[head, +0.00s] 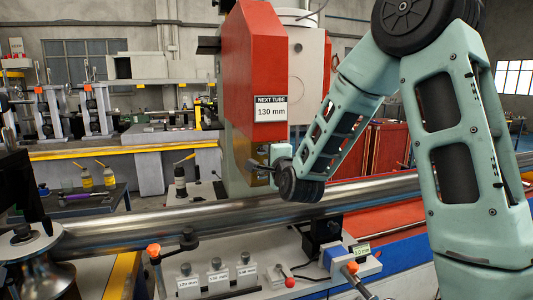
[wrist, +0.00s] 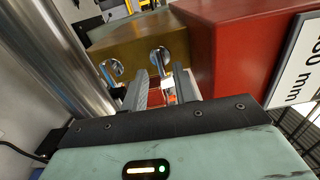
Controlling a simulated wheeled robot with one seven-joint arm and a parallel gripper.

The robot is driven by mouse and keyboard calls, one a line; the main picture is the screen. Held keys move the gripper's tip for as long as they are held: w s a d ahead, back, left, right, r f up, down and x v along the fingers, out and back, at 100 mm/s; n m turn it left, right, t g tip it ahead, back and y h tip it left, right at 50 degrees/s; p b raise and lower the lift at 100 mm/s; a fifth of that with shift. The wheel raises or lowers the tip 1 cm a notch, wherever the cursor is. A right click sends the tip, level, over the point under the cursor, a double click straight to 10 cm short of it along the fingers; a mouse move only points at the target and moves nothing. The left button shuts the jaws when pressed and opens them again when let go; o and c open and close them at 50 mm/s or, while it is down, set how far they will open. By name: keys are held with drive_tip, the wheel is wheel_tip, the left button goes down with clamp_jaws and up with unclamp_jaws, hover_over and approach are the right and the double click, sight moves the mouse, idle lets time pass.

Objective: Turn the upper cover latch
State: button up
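In the wrist view a brass-coloured block (wrist: 135,45) carries two round silver latch fittings. The lower latch (wrist: 113,70) is on the left in this turned view. The upper latch (wrist: 160,57) is nearer the red housing (wrist: 222,45). My gripper (wrist: 164,78) points at the block with its fingers apart, one on each side of the upper latch. A small bright part shows between the fingers; whether they touch it I cannot tell. In the head view my gripper (head: 262,170) is at the block below the red housing (head: 258,60), and my wrist partly hides the latches.
A sign reading 130 mm (head: 270,109) is on the red housing. A long steel tube (head: 180,228) crosses in front, close to my gripper, and shows in the wrist view (wrist: 65,55). Labelled gauge blocks (head: 217,275) and orange-knobbed levers (head: 154,249) stand in front.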

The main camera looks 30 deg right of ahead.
sight(264, 152)
drive_tip(key=shift+p+x, duration=0.4)
drive_tip(key=shift+x, duration=0.65)
drive_tip(key=shift+w+b, duration=0.1)
drive_tip(key=shift+b, duration=0.2)
drive_tip(key=shift+w, duration=0.1)
clamp_jaws()
